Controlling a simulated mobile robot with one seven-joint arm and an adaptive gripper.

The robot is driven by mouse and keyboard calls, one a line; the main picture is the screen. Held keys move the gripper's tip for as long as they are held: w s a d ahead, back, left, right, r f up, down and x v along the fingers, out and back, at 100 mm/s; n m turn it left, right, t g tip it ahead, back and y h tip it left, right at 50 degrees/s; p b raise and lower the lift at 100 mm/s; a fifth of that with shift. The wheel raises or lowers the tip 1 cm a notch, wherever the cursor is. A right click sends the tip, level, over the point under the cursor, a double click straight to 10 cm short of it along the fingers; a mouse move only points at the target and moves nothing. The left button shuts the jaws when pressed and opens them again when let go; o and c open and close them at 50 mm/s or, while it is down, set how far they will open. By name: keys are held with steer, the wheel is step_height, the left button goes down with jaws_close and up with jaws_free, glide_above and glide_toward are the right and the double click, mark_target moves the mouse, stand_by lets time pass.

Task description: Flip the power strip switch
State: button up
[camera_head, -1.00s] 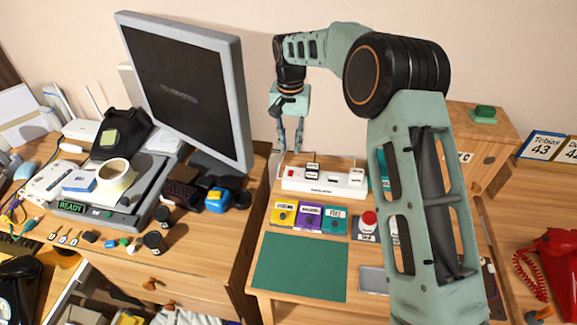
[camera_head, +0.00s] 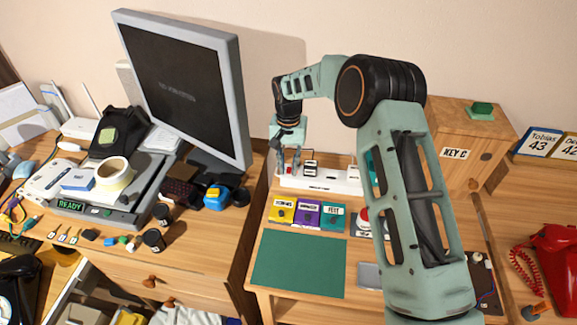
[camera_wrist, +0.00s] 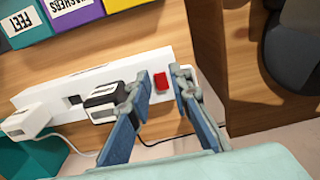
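The white power strip (camera_head: 322,184) lies at the back of the wooden table, below the wall. In the wrist view, the power strip (camera_wrist: 70,91) has a red switch (camera_wrist: 161,82) near its right end. A black plug (camera_wrist: 103,101) and a white plug (camera_wrist: 26,122) sit on it to the left of the switch. My gripper (camera_head: 286,162) is low over the strip's left end in the head view. In the wrist view my gripper (camera_wrist: 159,92) is open, with one blue-grey finger on each side of the switch. Whether the fingers touch the strip is unclear.
Yellow, purple and teal labelled boxes (camera_head: 307,214) stand in front of the strip. A green mat (camera_head: 299,263) lies nearer. A monitor (camera_head: 186,95) stands to the left. A wooden box marked KEY C (camera_head: 456,154) stands to the right.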

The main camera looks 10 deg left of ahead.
jaws_close()
steer(key=shift+w+g+p, duration=0.2)
steer(key=shift+g+p, duration=0.15)
steer(key=shift+g, duration=0.15)
steer(key=shift+w+g, duration=0.15)
steer(key=shift+g, duration=0.25)
steer(key=shift+w+g, duration=0.2)
steer(key=shift+g, duration=0.3)
steer(key=shift+b, duration=0.5)
steer(key=shift+r+g, duration=0.1)
steer(key=shift+g, duration=0.2)
jaws_free()
steer(key=shift+s, duration=0.1)
